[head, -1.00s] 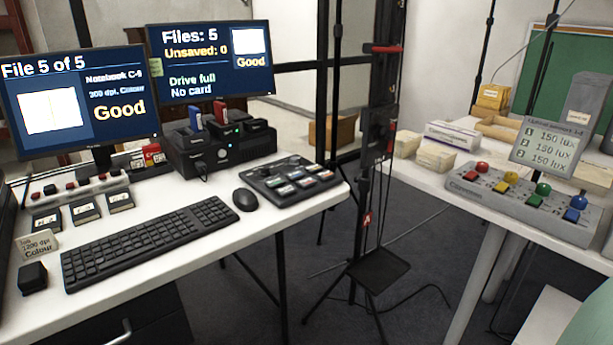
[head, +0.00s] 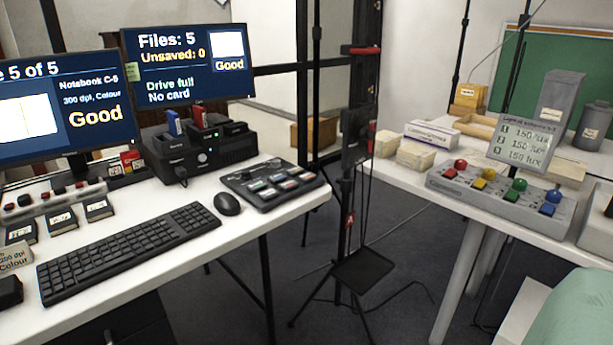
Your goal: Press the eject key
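The key labels are too small to read, so I cannot tell which one is the eject key. A black drive dock (head: 160,155) with a lit button stands behind it, with a blue drive or card (head: 174,122) and a red one (head: 199,117) upright in its top. The right monitor (head: 188,60) reads "Files: 5", "Unsaved: 0", "Drive full", "No card" and "Good". My gripper is not in view.
A keyboard (head: 135,250) and a mouse (head: 227,204) lie in front of the dock. A tripod stand (head: 362,268) fills the gap between the desks. The right table holds a grey control box (head: 470,195) with coloured knobs and pale boxes (head: 421,155).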

